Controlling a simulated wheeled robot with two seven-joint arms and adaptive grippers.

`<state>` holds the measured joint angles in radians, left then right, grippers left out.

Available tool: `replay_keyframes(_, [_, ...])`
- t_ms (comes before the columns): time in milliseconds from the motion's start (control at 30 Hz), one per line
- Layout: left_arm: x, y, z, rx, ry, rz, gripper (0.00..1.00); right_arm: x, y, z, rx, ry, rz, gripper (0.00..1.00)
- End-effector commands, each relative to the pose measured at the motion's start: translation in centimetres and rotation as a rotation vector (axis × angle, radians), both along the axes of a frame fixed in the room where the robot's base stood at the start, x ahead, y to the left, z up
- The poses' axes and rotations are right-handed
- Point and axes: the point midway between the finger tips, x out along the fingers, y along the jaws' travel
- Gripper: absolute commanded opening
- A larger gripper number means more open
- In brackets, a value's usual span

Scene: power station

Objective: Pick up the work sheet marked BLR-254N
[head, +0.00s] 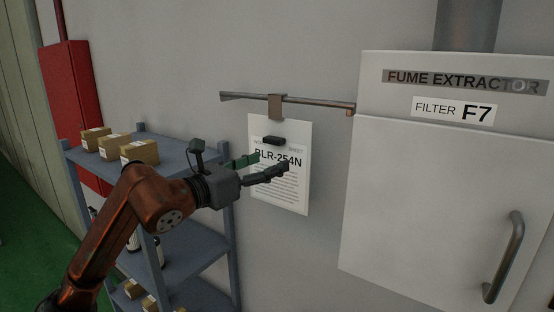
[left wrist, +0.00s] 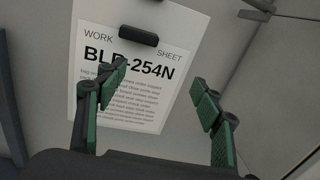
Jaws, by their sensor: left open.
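The white work sheet marked BLR-254N (head: 290,196) hangs on the wall below a metal rail, under a brown clip (head: 276,106). A small dark block (head: 274,141) sits on its upper part. My left gripper (head: 262,166) is open in front of the sheet, its fingers overlapping part of the print. In the left wrist view the sheet (left wrist: 190,40) fills the upper middle, and the open fingers (left wrist: 160,92) show in front of it, with nothing between them. Whether they touch the paper I cannot tell. My right gripper is not in view.
A blue-grey shelf (head: 190,255) with several cardboard boxes (head: 140,152) stands at the left, close to my arm. A red cabinet (head: 72,100) is behind it. A fume extractor (head: 430,190) with a handle (head: 505,257) is at the right. The rail (head: 325,104) runs above the sheet.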

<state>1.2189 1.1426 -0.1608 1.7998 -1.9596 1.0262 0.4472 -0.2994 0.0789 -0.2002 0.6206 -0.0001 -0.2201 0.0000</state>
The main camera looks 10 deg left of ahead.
Motion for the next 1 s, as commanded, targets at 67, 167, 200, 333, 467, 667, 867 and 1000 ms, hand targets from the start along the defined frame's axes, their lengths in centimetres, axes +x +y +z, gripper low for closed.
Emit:
replay_keyframes(67, [-0.1, 1.9, 1.8, 0.029, -0.014, 0.072, 0.61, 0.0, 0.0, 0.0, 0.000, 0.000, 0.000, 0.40])
replay_keyframes(167, [0.2, 3.1, 2.7, 0.043, -0.018, 0.120, 0.61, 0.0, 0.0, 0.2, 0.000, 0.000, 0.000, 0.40])
replay_keyframes(200, [0.5, 3.2, 2.9, 0.046, -0.018, 0.128, 0.61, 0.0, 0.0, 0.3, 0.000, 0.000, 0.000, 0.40])
replay_keyframes(333, [1.8, 2.7, 3.0, 0.045, -0.017, 0.130, 0.61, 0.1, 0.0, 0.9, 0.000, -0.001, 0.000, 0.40])
replay_keyframes(467, [2.7, 2.4, 3.1, 0.044, -0.018, 0.128, 0.61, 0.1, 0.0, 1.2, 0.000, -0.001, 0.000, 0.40])
replay_keyframes(667, [4.9, 1.5, 3.7, 0.044, -0.017, 0.126, 0.61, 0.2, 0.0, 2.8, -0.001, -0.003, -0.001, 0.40])
replay_keyframes(867, [7.2, 0.6, 3.6, 0.044, -0.018, 0.126, 0.61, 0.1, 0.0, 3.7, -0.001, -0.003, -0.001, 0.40])
replay_keyframes(1000, [7.3, 0.6, 3.4, 0.046, -0.019, 0.127, 0.61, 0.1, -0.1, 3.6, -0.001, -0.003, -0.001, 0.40])
